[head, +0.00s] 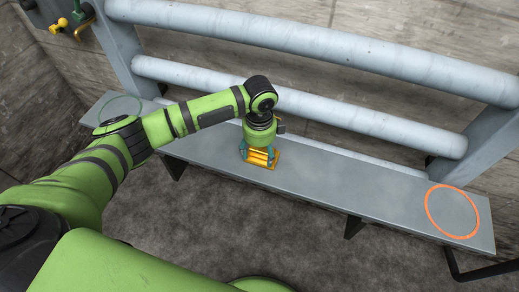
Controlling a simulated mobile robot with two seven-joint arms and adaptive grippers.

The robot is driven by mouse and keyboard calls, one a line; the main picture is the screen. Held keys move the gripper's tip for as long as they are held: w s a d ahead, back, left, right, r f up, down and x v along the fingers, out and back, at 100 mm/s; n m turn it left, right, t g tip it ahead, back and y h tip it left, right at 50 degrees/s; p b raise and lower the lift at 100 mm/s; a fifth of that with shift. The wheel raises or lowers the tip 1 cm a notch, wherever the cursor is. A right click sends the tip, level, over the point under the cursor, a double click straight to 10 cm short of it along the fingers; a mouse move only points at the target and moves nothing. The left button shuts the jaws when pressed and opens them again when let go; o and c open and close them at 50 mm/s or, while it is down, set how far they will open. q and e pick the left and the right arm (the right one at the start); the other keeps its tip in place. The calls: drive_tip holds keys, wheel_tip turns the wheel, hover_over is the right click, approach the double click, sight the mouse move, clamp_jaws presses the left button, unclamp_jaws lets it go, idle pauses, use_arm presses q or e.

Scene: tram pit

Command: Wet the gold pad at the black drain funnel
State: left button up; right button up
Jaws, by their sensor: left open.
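The gold pad (261,164) lies on the grey bench, near the middle of the head view. My left gripper (259,155) points down right over the pad, with its teal fingers open on either side of it. The fingers hide part of the pad, and I cannot tell whether they touch it. I cannot make out a black drain funnel in this view. My right gripper is not in view.
The long grey bench (330,188) has a green ring (121,97) at its left end and an orange ring (452,211) at its right end. Thick grey pipes (330,43) run behind it. Small green, yellow and black fittings (72,22) sit at the top left.

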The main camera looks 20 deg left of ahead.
sight(258, 149)
use_arm(q)
drive_tip(key=shift+f+b, duration=0.15)
drive_tip(key=shift+b, duration=0.25)
drive_tip(key=shift+f+b, duration=0.2)
drive_tip(key=shift+b, duration=0.35)
wheel_tip(258, 149, up, 6)
drive_tip(key=shift+w+a+r+b, duration=0.15)
drive_tip(key=shift+r+b, duration=0.05)
drive_tip(key=shift+b, duration=0.2)
drive_tip(key=shift+r, duration=0.65)
